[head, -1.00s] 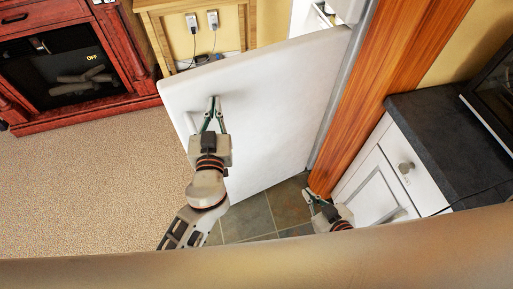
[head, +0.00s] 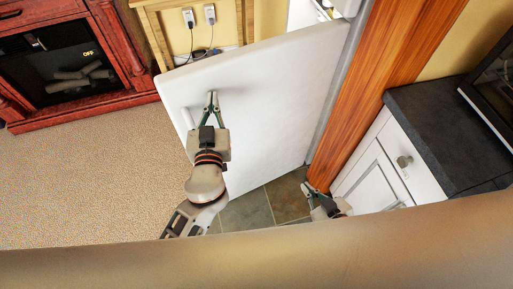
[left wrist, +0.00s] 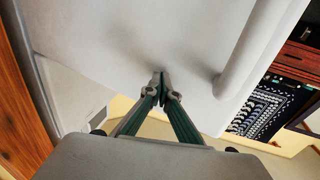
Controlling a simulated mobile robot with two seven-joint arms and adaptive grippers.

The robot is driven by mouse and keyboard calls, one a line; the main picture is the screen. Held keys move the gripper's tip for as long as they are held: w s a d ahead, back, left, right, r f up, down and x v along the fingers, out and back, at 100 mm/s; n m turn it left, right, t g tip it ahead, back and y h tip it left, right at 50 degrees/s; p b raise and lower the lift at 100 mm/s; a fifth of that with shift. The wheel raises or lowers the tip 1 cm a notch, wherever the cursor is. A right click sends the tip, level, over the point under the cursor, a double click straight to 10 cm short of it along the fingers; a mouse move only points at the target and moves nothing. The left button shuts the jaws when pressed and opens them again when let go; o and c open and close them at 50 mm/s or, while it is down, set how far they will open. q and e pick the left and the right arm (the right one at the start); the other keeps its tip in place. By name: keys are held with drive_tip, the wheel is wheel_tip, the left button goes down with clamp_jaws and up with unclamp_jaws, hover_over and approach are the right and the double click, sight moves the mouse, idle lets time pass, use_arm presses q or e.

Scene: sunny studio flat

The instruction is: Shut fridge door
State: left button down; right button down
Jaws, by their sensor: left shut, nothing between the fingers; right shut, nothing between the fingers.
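The white fridge door (head: 275,95) stands wide open in the middle of the head view. Its pale bar handle (head: 187,118) is near the door's left edge; the handle also shows at the right of the left wrist view (left wrist: 257,50). My left gripper (head: 211,95) is shut and empty, its tips at the door face just beside the handle. In the left wrist view its closed fingertips (left wrist: 160,78) are at the white surface; I cannot tell if they touch. My right gripper (head: 306,186) is shut and empty, low by the wooden panel's foot, apart from the door.
An orange-brown wooden panel (head: 395,80) stands right of the fridge. A white cabinet (head: 385,170) with a dark counter (head: 440,130) is further right. A red fireplace (head: 110,100) stands at the upper left. Carpet (head: 80,180) left of the door is clear.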

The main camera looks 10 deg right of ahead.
sight(203, 86)
use_arm(q)
drive_tip(key=shift+w, duration=0.15)
idle(0.4)
drive_tip(key=shift+w+a+b, duration=0.1)
drive_tip(key=shift+w+a, duration=0.3)
drive_tip(key=shift+w, duration=0.55)
drive_tip(key=shift+w+a+b, duration=0.15)
drive_tip(key=shift+w+a, duration=0.3)
drive_tip(key=shift+w, duration=0.5)
drive_tip(key=shift+w+a+b, duration=0.1)
drive_tip(key=shift+w+a, duration=0.3)
drive_tip(key=shift+w, duration=0.55)
drive_tip(key=shift+w+a+b, duration=0.1)
drive_tip(key=shift+w+a, duration=0.1)
drive_tip(key=shift+w, duration=0.55)
drive_tip(key=shift+w+a+b, duration=0.1)
drive_tip(key=shift+w+a, duration=0.15)
drive_tip(key=shift+w, duration=0.5)
drive_tip(key=shift+w+a+b, duration=0.1)
drive_tip(key=shift+w+a, duration=0.1)
drive_tip(key=shift+w, duration=0.55)
drive_tip(key=shift+w+a+b, duration=0.25)
drive_tip(key=shift+w, duration=0.9)
drive_tip(key=shift+w+a+b, duration=0.2)
drive_tip(key=shift+w+b, duration=0.05)
drive_tip(key=shift+w, duration=0.9)
